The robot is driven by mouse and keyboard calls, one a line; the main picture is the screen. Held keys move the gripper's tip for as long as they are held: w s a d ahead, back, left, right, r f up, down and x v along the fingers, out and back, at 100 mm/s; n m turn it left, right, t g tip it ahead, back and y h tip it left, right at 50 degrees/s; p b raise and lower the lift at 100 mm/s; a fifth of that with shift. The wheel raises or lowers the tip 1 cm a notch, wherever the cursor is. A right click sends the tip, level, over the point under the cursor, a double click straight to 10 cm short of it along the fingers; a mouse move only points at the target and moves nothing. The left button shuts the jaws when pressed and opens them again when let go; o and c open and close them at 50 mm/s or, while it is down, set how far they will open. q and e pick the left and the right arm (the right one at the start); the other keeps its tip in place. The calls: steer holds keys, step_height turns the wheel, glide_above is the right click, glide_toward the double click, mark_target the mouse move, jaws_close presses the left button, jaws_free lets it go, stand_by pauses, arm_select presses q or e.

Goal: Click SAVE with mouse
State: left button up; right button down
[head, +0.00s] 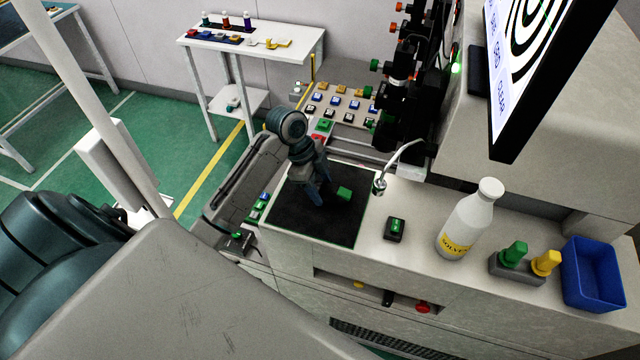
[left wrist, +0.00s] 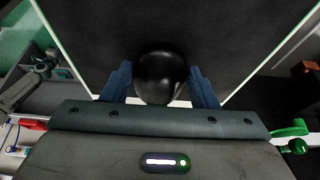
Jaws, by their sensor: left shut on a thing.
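The black mouse (left wrist: 160,74) shows in the left wrist view, on the dark mouse pad (left wrist: 225,35). My left gripper (left wrist: 162,88) is shut on it, with one blue finger on each side. In the head view my left gripper (head: 322,196) points down onto the pad (head: 290,215), and the mouse cannot be made out there. The monitor (head: 535,60) at the upper right shows black and white rings and a column of blue words. The words are steeply slanted, and I cannot make out a pointer. My right gripper is not in view.
A bent lamp (head: 380,183) rises beside the pad. A button panel (head: 340,103) lies behind.

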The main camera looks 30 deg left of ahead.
arm_select(q)
steer(key=shift+f, duration=0.35)
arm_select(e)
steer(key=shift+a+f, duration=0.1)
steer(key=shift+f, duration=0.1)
arm_select(q)
steer(key=shift+f, duration=0.1)
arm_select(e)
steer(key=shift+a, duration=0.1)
arm_select(q)
steer(key=shift+w+a+p, duration=0.1)
steer(key=shift+a+p, duration=0.25)
steer(key=shift+a, duration=1.75)
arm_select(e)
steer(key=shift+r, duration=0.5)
arm_select(q)
steer(key=shift+d, duration=0.1)
steer(key=o, duration=1.1)
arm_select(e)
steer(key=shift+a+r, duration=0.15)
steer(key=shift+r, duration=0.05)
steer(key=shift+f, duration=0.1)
